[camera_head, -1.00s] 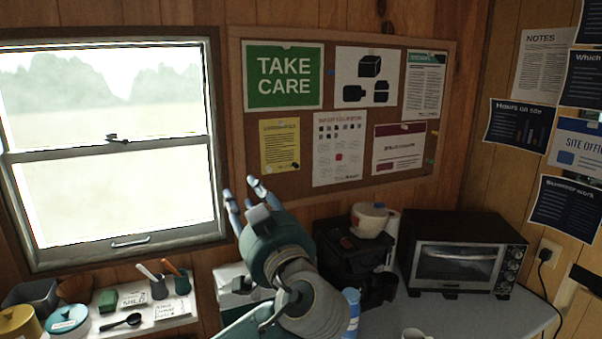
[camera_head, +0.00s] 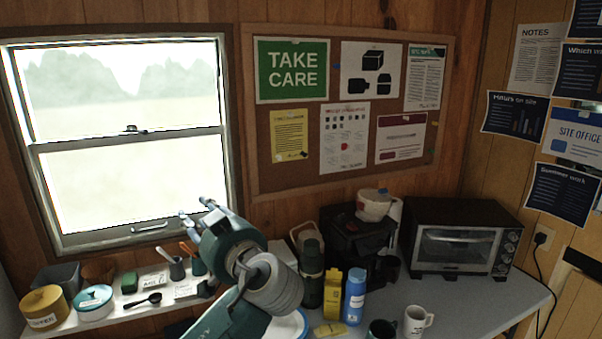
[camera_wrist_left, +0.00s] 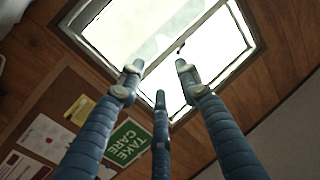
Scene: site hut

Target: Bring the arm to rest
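My left gripper (camera_head: 198,208) is raised in front of the wall, near the lower right corner of the window. Its blue fingers point up and away. In the left wrist view the three fingers of the gripper (camera_wrist_left: 158,78) stand apart with nothing between them, so it is open and empty. Behind them are the window and the notice board. My left arm comes up from the bottom of the head view, hiding part of the counter. My right gripper does not show.
Below the gripper, a shelf (camera_head: 140,308) holds tins, a spoon and cups. To the right, a counter (camera_head: 455,300) carries a dark green flask (camera_head: 311,275), a yellow box (camera_head: 332,293), a blue bottle (camera_head: 355,297), mugs, a coffee machine (camera_head: 350,240) and a toaster oven (camera_head: 458,240).

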